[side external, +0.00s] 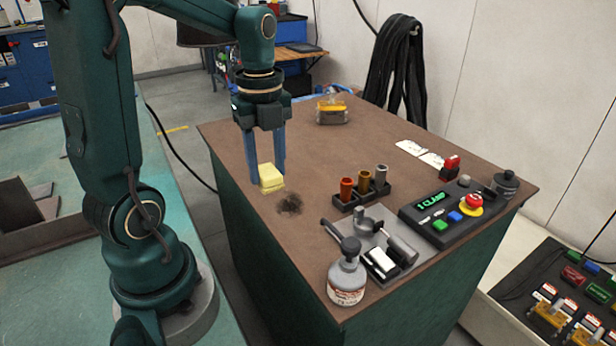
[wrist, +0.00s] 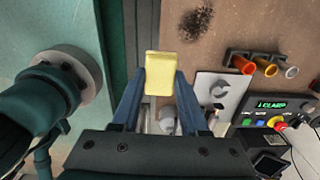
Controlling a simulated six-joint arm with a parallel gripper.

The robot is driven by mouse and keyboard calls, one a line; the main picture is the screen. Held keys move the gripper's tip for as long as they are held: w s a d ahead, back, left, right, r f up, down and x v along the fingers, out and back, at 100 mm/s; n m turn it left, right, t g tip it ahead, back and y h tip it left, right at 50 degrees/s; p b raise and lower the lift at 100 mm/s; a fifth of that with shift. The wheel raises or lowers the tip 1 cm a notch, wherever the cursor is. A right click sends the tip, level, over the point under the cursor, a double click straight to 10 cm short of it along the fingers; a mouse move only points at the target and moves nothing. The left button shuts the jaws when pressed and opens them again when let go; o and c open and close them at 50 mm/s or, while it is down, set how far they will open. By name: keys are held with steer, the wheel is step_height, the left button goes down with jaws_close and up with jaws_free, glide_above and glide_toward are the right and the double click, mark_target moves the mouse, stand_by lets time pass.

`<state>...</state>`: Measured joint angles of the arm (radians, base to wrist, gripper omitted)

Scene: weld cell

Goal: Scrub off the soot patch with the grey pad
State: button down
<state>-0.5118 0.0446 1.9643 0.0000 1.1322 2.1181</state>
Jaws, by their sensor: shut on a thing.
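My gripper (side external: 266,172) is shut on a yellow pad (side external: 271,178), not a grey one. The pad also shows between the blue fingers in the wrist view (wrist: 158,74). It is near the brown bench's left edge; whether it touches the top I cannot tell. The soot patch (side external: 290,204) is a dark, fuzzy-edged smudge on the bench top, just right of and nearer the camera than the pad. In the wrist view the soot patch (wrist: 195,22) lies up and right of the pad, uncovered. I make out no grey pad for certain.
Right of the soot, a black rack (side external: 362,194) holds coloured cylinders. Nearer are a grey fixture plate (side external: 372,240) and a bottle (side external: 346,280). A control box (side external: 440,215) reads "1 CLAMP". A yellow-topped container (side external: 331,112) stands at the back. Bench around the soot is clear.

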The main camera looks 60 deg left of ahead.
steer(key=w+a, duration=0.5)
steer(key=a, duration=0.1)
steer(key=shift+w+a+f, duration=0.25)
steer(key=shift+a+f, duration=0.55)
steer(key=shift+f, duration=0.95)
steer(key=shift+w+a+f, duration=0.2)
steer(key=shift+a+f, duration=0.65)
steer(key=shift+f, duration=0.85)
steer(key=shift+w+a+f, duration=0.25)
steer(key=shift+a+f, duration=0.55)
steer(key=shift+f, duration=0.95)
steer(key=shift+d+f, duration=0.6)
steer(key=shift+d, duration=4.35)
steer(key=shift+w+a, duration=0.1)
steer(key=shift+a, duration=5)
steer(key=shift+w+d, duration=0.1)
steer(key=shift+w, duration=0.4)
steer(key=shift+d, duration=4.95)
steer(key=shift+a, duration=5.05)
step_height(320, 180, up, 8)
